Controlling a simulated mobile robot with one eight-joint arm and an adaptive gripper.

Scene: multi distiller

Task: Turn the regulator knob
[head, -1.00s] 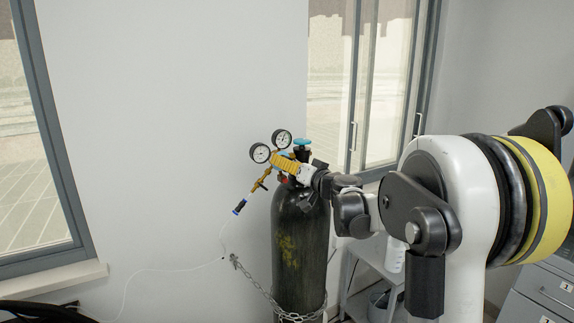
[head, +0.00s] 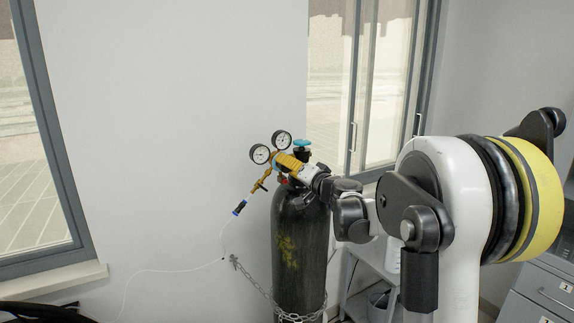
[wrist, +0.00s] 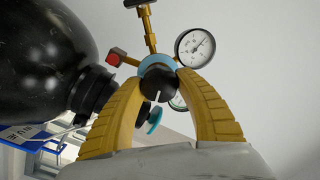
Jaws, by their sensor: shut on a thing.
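The regulator knob (wrist: 157,83) is black with a white mark on its face, and sits in front of a blue ring on the brass regulator (wrist: 124,56). My gripper (wrist: 158,77) has its two yellow fingers closed on either side of the knob. In the head view my gripper (head: 284,162) is at the regulator, just below the two round gauges (head: 260,154), and hides the knob. One gauge (wrist: 195,47) shows clearly in the wrist view; the other is partly hidden behind the knob and a finger.
The regulator is on a dark gas cylinder (head: 300,250) held by a chain (head: 262,289) close to the wall. A blue valve handwheel (head: 302,142) is right behind my gripper. A thin hose (head: 160,270) runs left. A shelf unit (head: 374,272) stands to the right.

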